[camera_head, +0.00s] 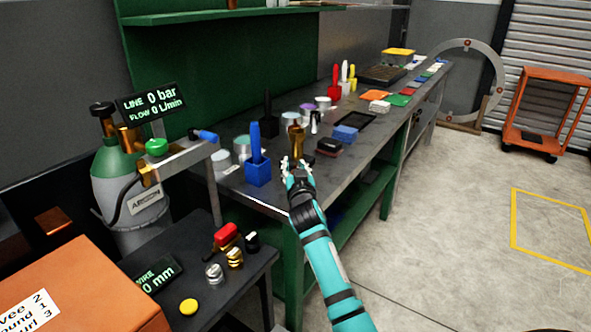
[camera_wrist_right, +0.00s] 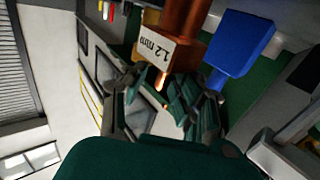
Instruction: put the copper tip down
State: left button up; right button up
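The copper tip (camera_head: 296,140) shows just beyond my right gripper (camera_head: 297,172) in the head view, over the near end of the grey bench (camera_head: 228,180). In the wrist view the copper tip (camera_wrist_right: 186,16) is large, with a white "1.2 mm" label, and its narrow end lies between the fingers of my right gripper (camera_wrist_right: 162,92). The fingers look closed around that end. Whether the other end touches the bench is hidden. My left gripper is not in view.
A blue holder (camera_head: 258,172) stands close left of the right gripper; it also shows in the wrist view (camera_wrist_right: 240,45). A dark box (camera_head: 329,147) and a blue block (camera_head: 345,133) lie to the right. Several cans and coloured holders stand behind.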

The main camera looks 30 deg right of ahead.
jog(key=v, duration=1.2)
jog(key=shift+r, duration=0.1)
